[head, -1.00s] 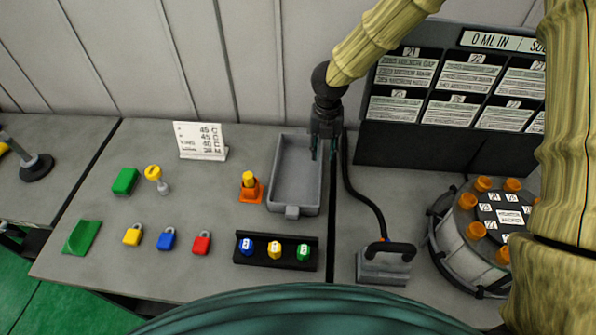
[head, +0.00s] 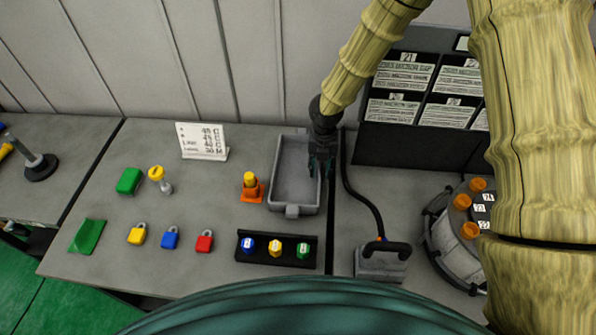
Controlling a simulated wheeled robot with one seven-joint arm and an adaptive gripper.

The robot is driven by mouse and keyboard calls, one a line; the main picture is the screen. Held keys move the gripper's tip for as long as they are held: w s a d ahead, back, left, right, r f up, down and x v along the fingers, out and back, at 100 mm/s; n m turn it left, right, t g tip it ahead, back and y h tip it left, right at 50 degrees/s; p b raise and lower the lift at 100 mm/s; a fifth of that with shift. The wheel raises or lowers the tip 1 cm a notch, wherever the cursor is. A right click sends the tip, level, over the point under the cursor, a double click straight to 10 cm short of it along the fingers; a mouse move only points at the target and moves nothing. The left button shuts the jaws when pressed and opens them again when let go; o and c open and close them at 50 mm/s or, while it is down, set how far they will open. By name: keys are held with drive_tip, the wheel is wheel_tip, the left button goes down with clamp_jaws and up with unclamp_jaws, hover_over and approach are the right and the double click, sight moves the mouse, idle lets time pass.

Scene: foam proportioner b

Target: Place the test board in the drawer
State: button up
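A grey open-topped drawer (head: 297,186) with a small front handle (head: 292,211) lies on the bench in the head view; its visible floor is bare. My gripper (head: 321,173) points down at the drawer's right wall, covering part of that side. Its fingertips look apart and I see nothing between them. I cannot tell for sure which object is the test board. A white lettered card (head: 202,141) stands behind and left of the drawer. A black holder (head: 277,261) with blue, yellow and green numbered pieces lies in front of the drawer.
An orange cone-like piece (head: 251,188) stands close left of the drawer. Yellow (head: 137,235), blue (head: 170,238) and red (head: 204,242) padlocks lie further left. A grey block with a black handle (head: 381,262) and a black cable (head: 357,197) are at right, before a black label rack (head: 410,143).

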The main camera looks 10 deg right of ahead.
clamp_jaws()
drive_tip(key=shift+r, duration=0.2)
